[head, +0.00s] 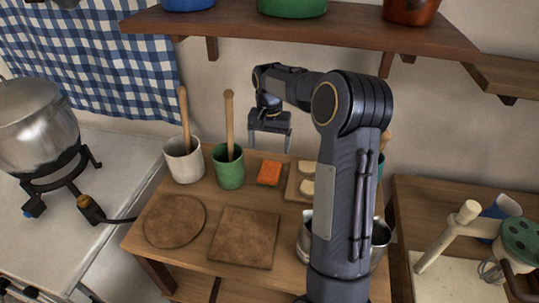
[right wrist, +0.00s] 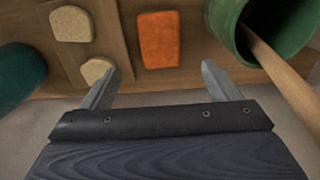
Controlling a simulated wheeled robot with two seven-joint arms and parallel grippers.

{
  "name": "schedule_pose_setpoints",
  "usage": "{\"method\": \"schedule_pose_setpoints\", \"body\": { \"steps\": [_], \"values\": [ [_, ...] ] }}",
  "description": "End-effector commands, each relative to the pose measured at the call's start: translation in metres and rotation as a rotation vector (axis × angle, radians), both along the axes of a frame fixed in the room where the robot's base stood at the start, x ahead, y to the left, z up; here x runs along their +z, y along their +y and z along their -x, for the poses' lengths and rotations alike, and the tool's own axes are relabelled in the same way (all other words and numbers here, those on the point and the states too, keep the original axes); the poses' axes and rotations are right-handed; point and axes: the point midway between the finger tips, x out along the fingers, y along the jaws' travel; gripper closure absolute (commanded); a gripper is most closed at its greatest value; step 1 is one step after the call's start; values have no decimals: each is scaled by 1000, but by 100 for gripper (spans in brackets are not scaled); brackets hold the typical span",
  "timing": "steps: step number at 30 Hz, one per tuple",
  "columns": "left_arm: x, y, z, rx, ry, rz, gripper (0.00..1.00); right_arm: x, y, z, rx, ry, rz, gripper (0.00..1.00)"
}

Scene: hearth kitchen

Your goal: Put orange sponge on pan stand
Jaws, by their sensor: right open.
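The orange sponge (head: 269,173) lies flat on the wooden table, right of the green pot; it also shows in the right wrist view (right wrist: 159,40). My right gripper (head: 270,147) is open and empty, with its fingers pointing down above the table's back edge, behind the sponge and apart from it. In the right wrist view the sponge lies beyond the gap between the fingertips (right wrist: 160,75). A round brown mat (head: 175,221) and a square brown mat (head: 243,238) lie bare at the table's front. I cannot tell which thing is the pan stand. My left gripper is out of view.
A green pot (head: 229,174) and a white pot (head: 183,164), each holding a wooden handle, stand left of the sponge. A board with pale pieces (head: 306,187) is to its right. A shelf (head: 300,32) hangs above. My right arm hides part of the table.

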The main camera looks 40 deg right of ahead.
Motion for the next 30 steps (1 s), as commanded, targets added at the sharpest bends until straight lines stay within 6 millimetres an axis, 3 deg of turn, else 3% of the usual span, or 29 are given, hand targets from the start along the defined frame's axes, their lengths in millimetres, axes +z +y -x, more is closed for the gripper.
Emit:
{"method": "schedule_pose_setpoints", "body": {
  "steps": [4,8,12,18,24,30],
  "values": [
    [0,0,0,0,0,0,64,13,4,4,13,-13,-6,17],
    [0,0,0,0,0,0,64,35,23,25,76,-66,-36,17],
    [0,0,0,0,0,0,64,63,59,65,198,-166,-82,17],
    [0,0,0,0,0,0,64,82,116,134,385,-318,-126,17],
    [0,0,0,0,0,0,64,75,170,203,563,-465,-141,17],
    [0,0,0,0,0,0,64,52,206,249,685,-564,-135,17]
  ]
}}
